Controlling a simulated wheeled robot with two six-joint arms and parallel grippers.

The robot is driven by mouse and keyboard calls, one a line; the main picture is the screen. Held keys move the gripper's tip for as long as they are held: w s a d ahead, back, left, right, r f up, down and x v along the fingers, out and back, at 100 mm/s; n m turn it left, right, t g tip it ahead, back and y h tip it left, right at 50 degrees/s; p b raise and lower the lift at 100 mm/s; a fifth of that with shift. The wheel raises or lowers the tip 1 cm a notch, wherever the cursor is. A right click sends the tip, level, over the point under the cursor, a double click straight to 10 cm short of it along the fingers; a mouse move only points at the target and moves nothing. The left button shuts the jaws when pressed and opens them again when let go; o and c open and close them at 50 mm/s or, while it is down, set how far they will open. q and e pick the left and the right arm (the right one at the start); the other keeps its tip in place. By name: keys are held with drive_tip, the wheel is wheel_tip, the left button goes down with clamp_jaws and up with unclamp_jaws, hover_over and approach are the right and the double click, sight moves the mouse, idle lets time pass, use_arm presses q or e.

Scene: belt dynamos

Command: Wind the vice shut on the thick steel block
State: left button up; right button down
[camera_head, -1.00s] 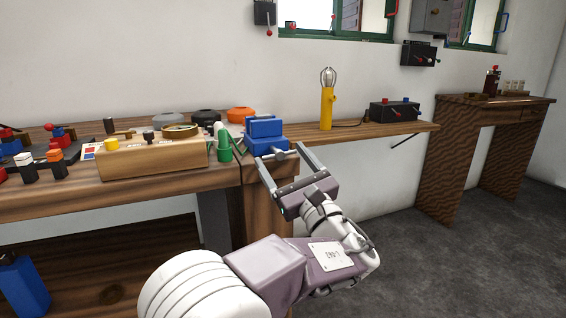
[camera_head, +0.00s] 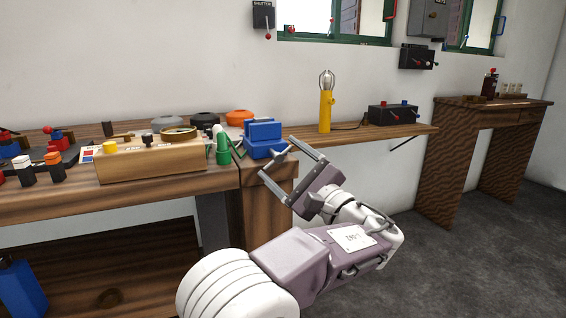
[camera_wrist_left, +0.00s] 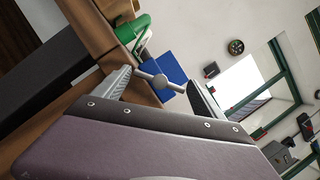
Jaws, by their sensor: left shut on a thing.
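The blue vice (camera_head: 264,137) stands at the right end of the workbench. Its grey T-shaped winding handle (camera_wrist_left: 161,81) shows in the left wrist view, with the bar lying across between my fingertips. My left gripper (camera_head: 279,160) is at the front of the vice, its two fingers shut on the bar's ends. It also shows in the left wrist view (camera_wrist_left: 160,84). The blue vice body (camera_wrist_left: 164,68) is just beyond the handle. I cannot make out the thick steel block or the gap between the jaws. My right gripper is not in view.
A green item (camera_head: 222,150) stands close left of the vice, beside a wooden box (camera_head: 152,162) with knobs. A yellow lamp (camera_head: 325,110) and a black box (camera_head: 392,114) stand on the shelf to the right. Floor right of my arm is clear.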

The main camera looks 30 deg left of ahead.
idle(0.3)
use_arm(q)
drive_tip(key=o, duration=1.3)
drive_tip(key=p+v, duration=0.3)
drive_tip(key=v, duration=0.6)
drive_tip(key=shift+d+p, duration=0.1)
drive_tip(key=shift+p, duration=0.25)
